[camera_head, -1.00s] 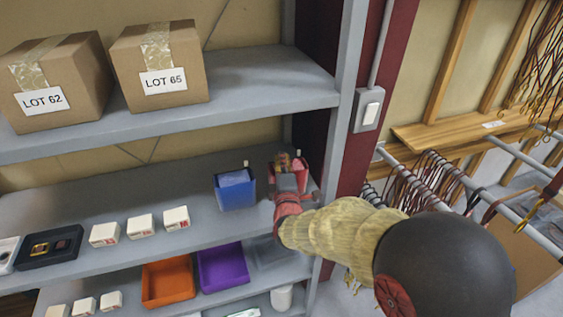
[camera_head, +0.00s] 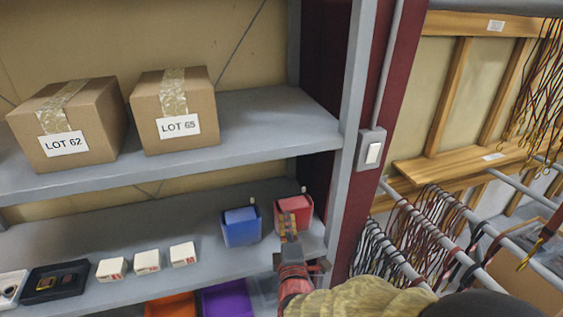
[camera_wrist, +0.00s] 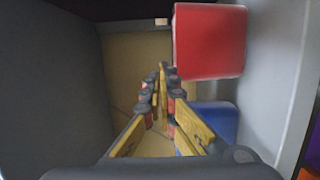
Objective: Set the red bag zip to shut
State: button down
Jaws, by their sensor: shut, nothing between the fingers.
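The red bag (camera_head: 294,213) stands on the middle shelf at the right end, against the upright. A small pale tab (camera_head: 304,189) sticks up at its top. I cannot tell how its zip stands. The bag also shows at the upper right of the wrist view (camera_wrist: 209,41), with the pale tab (camera_wrist: 161,22) beside it. My gripper (camera_head: 289,224) is in front of the red bag and overlaps its lower part in the head view.
A blue bag (camera_head: 241,227) stands just left of the red one. Small white boxes (camera_head: 147,261) and a black tray (camera_head: 55,282) sit further left. The upper shelf (camera_head: 270,120) is above, and the metal upright (camera_head: 345,130) with a switch (camera_head: 372,150) is close right.

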jog(key=s+d+r+m+g+y, duration=0.2)
jog(key=s+d+r+m+g, duration=0.45)
jog(key=s+m, duration=0.25)
jog(key=s+d+m+g+h, duration=0.1)
jog(key=s+d+m+g, duration=0.2)
jog(key=s, duration=0.7)
jog(key=s+d+m+g+h, duration=0.1)
jog(key=s+d+m+g, duration=0.2)
jog(key=s+d+m, duration=0.3)
jog(key=s, duration=0.4)
jog(key=shift+s+f+h, duration=0.3)
jog(key=shift+s+f, duration=0.05)
jog(key=shift+f, duration=0.15)
